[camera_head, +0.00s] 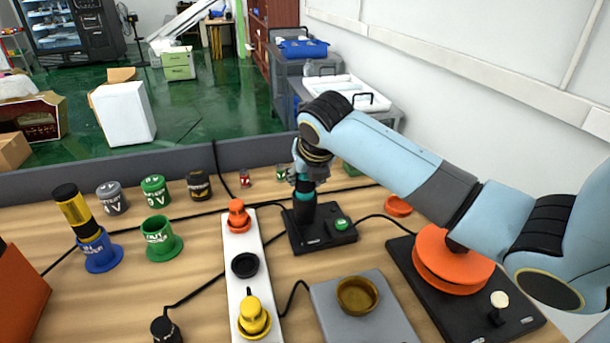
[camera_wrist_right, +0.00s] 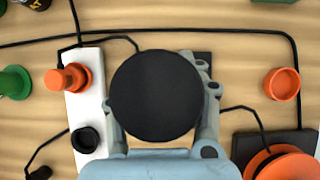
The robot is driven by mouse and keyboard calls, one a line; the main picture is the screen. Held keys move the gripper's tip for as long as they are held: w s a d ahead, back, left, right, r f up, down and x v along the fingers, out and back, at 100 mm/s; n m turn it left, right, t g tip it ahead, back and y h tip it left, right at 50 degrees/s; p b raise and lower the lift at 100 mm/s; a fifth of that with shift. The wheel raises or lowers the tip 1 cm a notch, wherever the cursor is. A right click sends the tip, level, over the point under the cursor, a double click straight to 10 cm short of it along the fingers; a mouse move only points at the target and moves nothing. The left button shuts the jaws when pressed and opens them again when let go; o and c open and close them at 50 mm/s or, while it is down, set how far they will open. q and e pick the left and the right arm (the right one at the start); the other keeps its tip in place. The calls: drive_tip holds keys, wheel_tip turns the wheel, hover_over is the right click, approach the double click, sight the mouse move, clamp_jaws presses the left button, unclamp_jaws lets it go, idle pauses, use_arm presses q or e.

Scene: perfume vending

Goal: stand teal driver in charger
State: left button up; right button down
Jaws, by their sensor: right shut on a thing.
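The teal driver (camera_head: 306,197) is a dark upright cylinder with a teal band near its top. Its round black end (camera_wrist_right: 157,95) fills the middle of the right wrist view. My right gripper (camera_head: 303,176) is shut on its upper part, with a finger on either side. The charger (camera_head: 320,238) is a flat black block with a green button, on the table. The driver's lower end stands at the charger's left part and appears to meet it; whether it is fully seated cannot be told. My left gripper is not in view.
A white strip (camera_head: 237,279) with orange, black and yellow parts lies left of the charger. A grey plate with a brass cup (camera_head: 357,296) is in front. A black base with an orange disc (camera_head: 452,262) stands right. Green, grey and blue containers stand left. Cables cross the table.

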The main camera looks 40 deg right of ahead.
drive_tip(key=shift+f, duration=0.1)
drive_tip(key=shift+f, duration=0.1)
drive_tip(key=c, duration=0.8)
unclamp_jaws()
drive_tip(key=shift+c, duration=0.2)
drive_tip(key=shift+r, duration=0.3)
drive_tip(key=v, duration=1.2)
